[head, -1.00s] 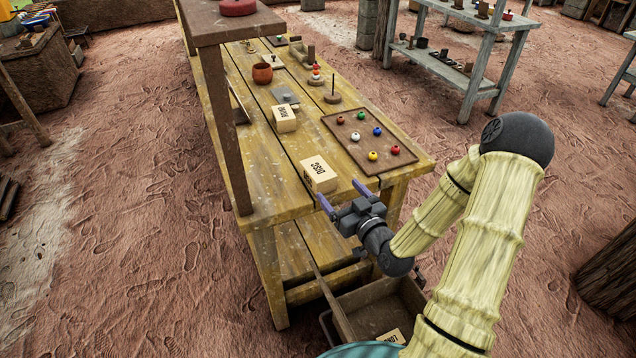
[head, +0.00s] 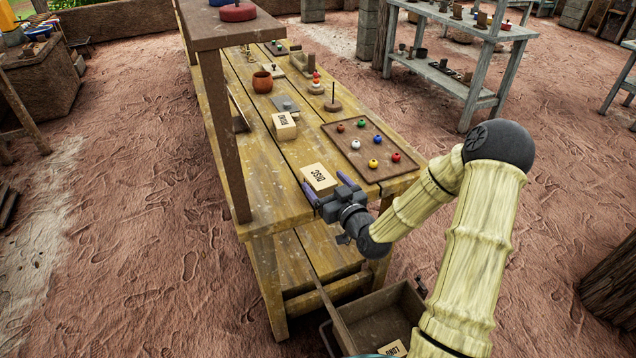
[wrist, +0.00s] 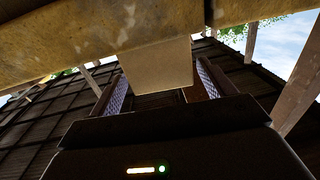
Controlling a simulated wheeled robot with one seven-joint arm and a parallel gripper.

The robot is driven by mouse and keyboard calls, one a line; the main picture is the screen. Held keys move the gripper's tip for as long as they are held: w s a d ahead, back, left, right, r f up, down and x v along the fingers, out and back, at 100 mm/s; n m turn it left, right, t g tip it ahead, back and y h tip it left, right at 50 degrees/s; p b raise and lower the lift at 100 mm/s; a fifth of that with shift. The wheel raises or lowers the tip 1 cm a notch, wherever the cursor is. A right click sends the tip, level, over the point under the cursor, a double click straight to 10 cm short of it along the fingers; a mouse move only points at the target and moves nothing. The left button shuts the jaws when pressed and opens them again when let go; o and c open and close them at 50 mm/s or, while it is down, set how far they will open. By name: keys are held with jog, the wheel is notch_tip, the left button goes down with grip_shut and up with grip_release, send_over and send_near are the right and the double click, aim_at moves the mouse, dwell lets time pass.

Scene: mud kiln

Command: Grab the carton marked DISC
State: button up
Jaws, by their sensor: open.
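The carton marked DISC (head: 319,178) is a small tan box on the near end of the yellow wooden bench (head: 268,208), with its lettering on top. My gripper (head: 328,189) is open at the bench's near edge, with its purple-grey fingers at the carton's near end, one on each side. In the wrist view the carton's plain tan face (wrist: 158,70) shows between the two fingers of my gripper (wrist: 160,88). I cannot tell whether either finger touches it.
A brown tray (head: 345,150) with several coloured beads lies right of the carton. Another lettered carton (head: 284,126) stands farther back. A brown post (head: 228,140) holds a raised shelf at left. An open drawer-like crate (head: 385,318) is below.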

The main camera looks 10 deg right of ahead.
aim_at(318, 175)
jog(key=x, duration=0.4)
jog(key=shift+a+f, duration=0.2)
jog(key=shift+f, duration=0.05)
jog(key=c, duration=1.2)
jog(key=shift+r, duration=0.1)
jog(key=shift+c, duration=0.2)
jog(key=shift+r, duration=0.1)
notch_tip(318, 175, up, 10)
jog(key=shift+f+p, duration=0.1)
jog(key=shift+p, duration=0.7)
jog(key=shift+f, duration=0.1)
